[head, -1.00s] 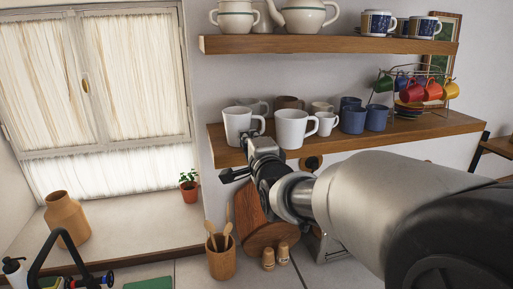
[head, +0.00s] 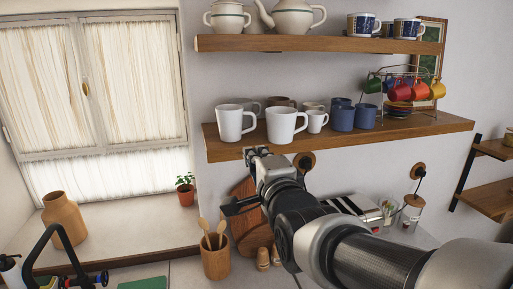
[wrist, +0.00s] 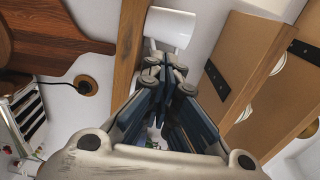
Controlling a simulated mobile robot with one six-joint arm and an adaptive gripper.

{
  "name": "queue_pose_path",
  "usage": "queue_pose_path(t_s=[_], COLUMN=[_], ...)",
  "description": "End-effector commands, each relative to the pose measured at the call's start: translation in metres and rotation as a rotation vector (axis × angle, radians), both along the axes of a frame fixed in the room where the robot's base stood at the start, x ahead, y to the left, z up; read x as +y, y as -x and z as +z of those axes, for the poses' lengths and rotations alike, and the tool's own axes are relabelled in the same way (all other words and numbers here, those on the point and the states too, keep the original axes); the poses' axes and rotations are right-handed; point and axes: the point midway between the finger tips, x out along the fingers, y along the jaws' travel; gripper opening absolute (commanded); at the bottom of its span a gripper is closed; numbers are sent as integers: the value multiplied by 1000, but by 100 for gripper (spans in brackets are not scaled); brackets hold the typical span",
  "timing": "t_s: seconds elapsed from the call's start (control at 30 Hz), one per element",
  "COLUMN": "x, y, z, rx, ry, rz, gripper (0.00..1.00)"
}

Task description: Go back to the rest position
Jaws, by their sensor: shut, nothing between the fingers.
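My gripper (head: 255,153) is at the front edge of the lower wooden shelf (head: 350,138), just below two white mugs. In the wrist view its fingers (wrist: 165,70) are together with nothing between them. The left white mug (head: 230,122) and the larger white mug (head: 282,124) stand upright on the shelf. A white mug (wrist: 172,27) also shows past the fingertips in the wrist view, apart from them as far as I can tell. My arm reaches in from the lower right of the head view.
Blue mugs (head: 342,118) and a rack of coloured mugs (head: 402,88) stand further right on the shelf. An upper shelf (head: 310,43) holds teapots and cups. Below are a utensil pot (head: 216,262), a toaster (head: 355,209) and a jar (head: 412,214).

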Motion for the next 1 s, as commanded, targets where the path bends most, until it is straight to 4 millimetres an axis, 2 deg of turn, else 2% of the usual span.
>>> queue_pose_path(t_s=[0.13,0.27,0.3,0.4,0.5,0.6,0.7,0.8,1.0], x=[-25,-62,-74,-99,-119,-132,-140,-143,-145], y=[21,64,81,129,180,227,263,286,296], z=[-47,-120,-144,-199,-248,-285,-309,-322,-326], rx=[85,239,292,416,526,608,659,685,697], ry=[211,558,667,916,1122,1271,1365,1415,1437], rz=[-21,8,35,135,274,424,554,642,687], gripper=[0,0,0,0,0,0,0,0,0])
